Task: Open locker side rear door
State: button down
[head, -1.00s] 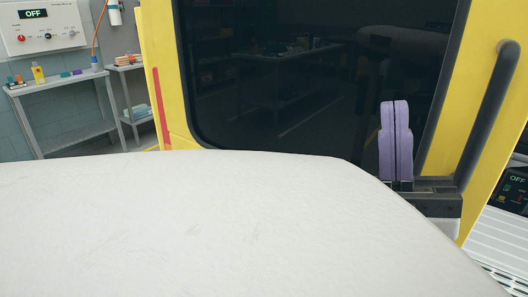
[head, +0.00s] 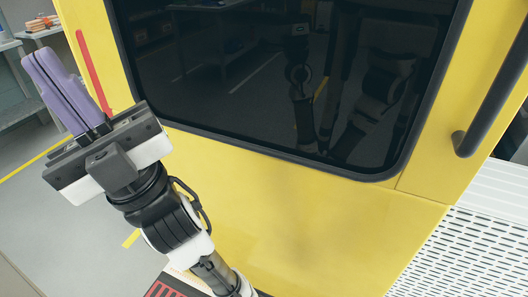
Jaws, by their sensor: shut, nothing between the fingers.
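A yellow door (head: 290,215) with a large dark window (head: 270,75) fills most of the head view. It looks closed. A long black vertical handle (head: 492,90) is on its right side. My gripper (head: 45,65) is at the left, with purple fingers pointing up and to the left. The fingers are shut together with nothing between them. The gripper is well apart from the handle, on the opposite side of the window.
A white perforated ramp panel (head: 465,245) lies at the lower right. A grey shelf (head: 22,105) stands at the far left. Grey floor with yellow lines (head: 45,160) is open at the left. A red stripe (head: 95,75) runs along the yellow left edge.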

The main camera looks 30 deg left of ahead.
aim_at(322, 144)
jog(key=u, duration=0.75)
jog(key=k, duration=0.25)
jog(key=k+z, duration=0.3)
jog(key=k+l+z, duration=0.1)
jog(key=z, duration=0.2)
jog(key=i+l+z, duration=0.1)
jog(key=z, duration=0.25)
jog(key=i+z, duration=0.1)
jog(key=z, duration=0.3)
jog(key=i+l+z, duration=0.1)
jog(key=z, duration=0.25)
jog(key=i+l, duration=0.1)
jog(key=i, duration=0.65)
jog(key=k+j, duration=0.15)
jog(key=j, duration=0.15)
jog(key=k+j, duration=0.15)
jog(key=j, duration=0.1)
